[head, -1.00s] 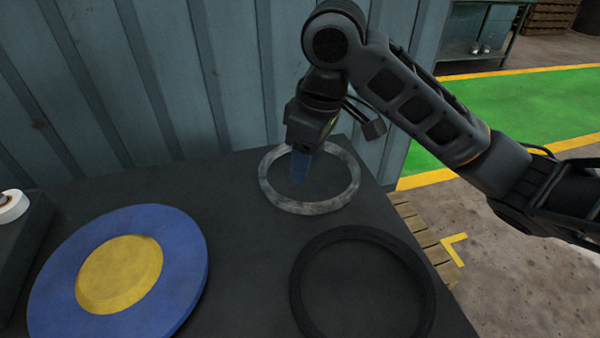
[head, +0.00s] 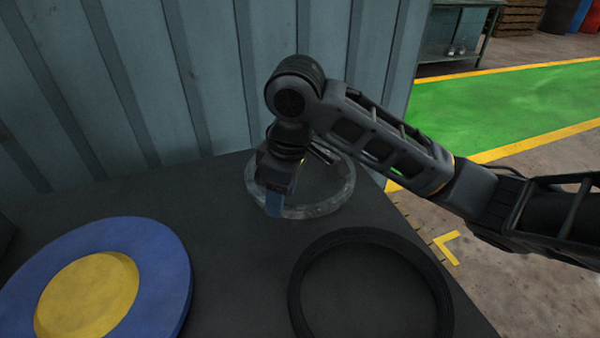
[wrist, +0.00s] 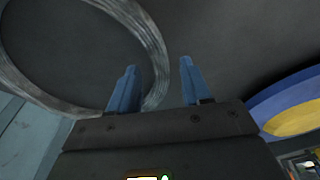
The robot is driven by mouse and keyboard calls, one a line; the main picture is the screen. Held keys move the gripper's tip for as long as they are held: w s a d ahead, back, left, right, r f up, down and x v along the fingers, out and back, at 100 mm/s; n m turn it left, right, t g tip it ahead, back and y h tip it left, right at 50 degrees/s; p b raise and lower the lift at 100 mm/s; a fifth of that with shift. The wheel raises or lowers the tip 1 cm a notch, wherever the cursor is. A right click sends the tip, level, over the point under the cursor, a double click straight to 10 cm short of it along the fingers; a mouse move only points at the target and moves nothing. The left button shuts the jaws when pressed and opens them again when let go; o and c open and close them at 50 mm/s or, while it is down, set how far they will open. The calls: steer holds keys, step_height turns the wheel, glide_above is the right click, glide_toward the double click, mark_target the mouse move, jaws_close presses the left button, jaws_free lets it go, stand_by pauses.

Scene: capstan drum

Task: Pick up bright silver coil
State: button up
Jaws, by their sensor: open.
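The bright silver coil (head: 318,208) is a ring lying flat on the dark table near its back right corner in the head view. My arm hides part of its left and back. In the wrist view the coil (wrist: 157,60) fills the upper left. My gripper (wrist: 157,84) is open, with two blue fingers. Its left finger overlaps the inner side of the coil's band in that view, and its right finger is outside the ring, so the band passes between them. In the head view my gripper (head: 273,205) is at the coil's left side. I cannot tell whether the fingers touch it.
A black ring (head: 300,290) lies in front of the silver coil. A blue disc with a yellow centre (head: 165,262) lies at the left. A corrugated wall (head: 140,90) stands behind the table. The table between disc and rings is clear.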

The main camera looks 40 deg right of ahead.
step_height(320, 180, down, 2)
steer(key=shift+w, duration=0.15)
jaws_close()
stand_by(0.4)
steer(key=shift+r, duration=0.1)
stand_by(0.9)
